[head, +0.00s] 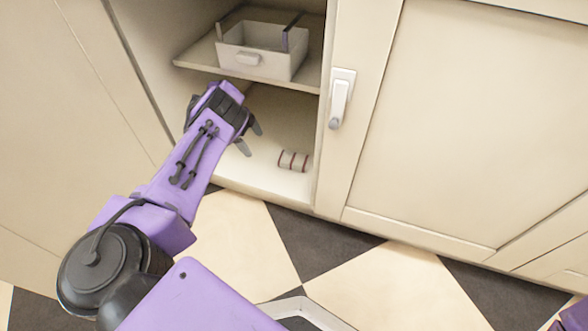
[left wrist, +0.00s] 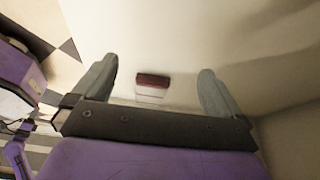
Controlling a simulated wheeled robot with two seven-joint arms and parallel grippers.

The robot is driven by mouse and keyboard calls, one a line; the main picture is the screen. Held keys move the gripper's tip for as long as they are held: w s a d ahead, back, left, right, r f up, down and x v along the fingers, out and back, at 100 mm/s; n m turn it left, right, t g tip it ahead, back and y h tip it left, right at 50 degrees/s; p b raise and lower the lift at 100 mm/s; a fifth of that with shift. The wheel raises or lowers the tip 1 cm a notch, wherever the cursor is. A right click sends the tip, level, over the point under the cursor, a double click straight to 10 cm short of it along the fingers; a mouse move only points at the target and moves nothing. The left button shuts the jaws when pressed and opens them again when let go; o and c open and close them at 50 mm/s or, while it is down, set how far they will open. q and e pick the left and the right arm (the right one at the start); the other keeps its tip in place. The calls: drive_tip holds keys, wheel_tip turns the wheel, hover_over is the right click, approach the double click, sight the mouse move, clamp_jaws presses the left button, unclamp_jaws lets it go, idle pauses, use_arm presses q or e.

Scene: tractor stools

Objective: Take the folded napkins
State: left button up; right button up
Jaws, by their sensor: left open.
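The folded napkins (head: 293,160) are a small white stack with dark red stripes. They lie on the cabinet's bottom shelf, near its front edge and right side. In the left wrist view the napkins (left wrist: 152,87) show between my two fingers, beyond them, with a dark red band on top. My left gripper (head: 250,138) is open and empty, inside the cabinet opening to the left of the napkins and apart from them. It also shows in the left wrist view (left wrist: 158,88). My right gripper is not in view.
A white bin (head: 262,62) with a handle stands on the upper shelf (head: 200,52), above my left gripper. A closed cabinet door (head: 460,110) with a white latch (head: 340,98) is to the right. The bottom shelf (head: 270,112) is otherwise clear where visible.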

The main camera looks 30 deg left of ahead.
use_arm(q)
drive_tip(key=b, duration=0.2)
hover_over(290, 158)
drive_tip(key=a, duration=0.3)
drive_tip(key=shift+s+a+r, duration=0.1)
drive_tip(key=shift+s+a, duration=0.1)
drive_tip(key=shift+s, duration=0.2)
drive_tip(key=b+x, duration=0.1)
drive_tip(key=x, duration=0.1)
drive_tip(key=b+x, duration=0.2)
drive_tip(key=shift+w+d+r, duration=0.1)
drive_tip(key=shift+d+r, duration=0.05)
drive_tip(key=shift+d, duration=0.25)
drive_tip(key=shift+b+x, duration=0.3)
drive_tip(key=shift+x, duration=0.5)
drive_tip(key=shift+r, duration=0.15)
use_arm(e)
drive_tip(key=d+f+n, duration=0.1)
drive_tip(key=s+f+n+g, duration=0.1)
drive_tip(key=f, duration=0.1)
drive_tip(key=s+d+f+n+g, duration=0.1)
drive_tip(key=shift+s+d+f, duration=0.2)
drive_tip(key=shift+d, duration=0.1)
use_arm(q)
drive_tip(key=c, duration=1.1)
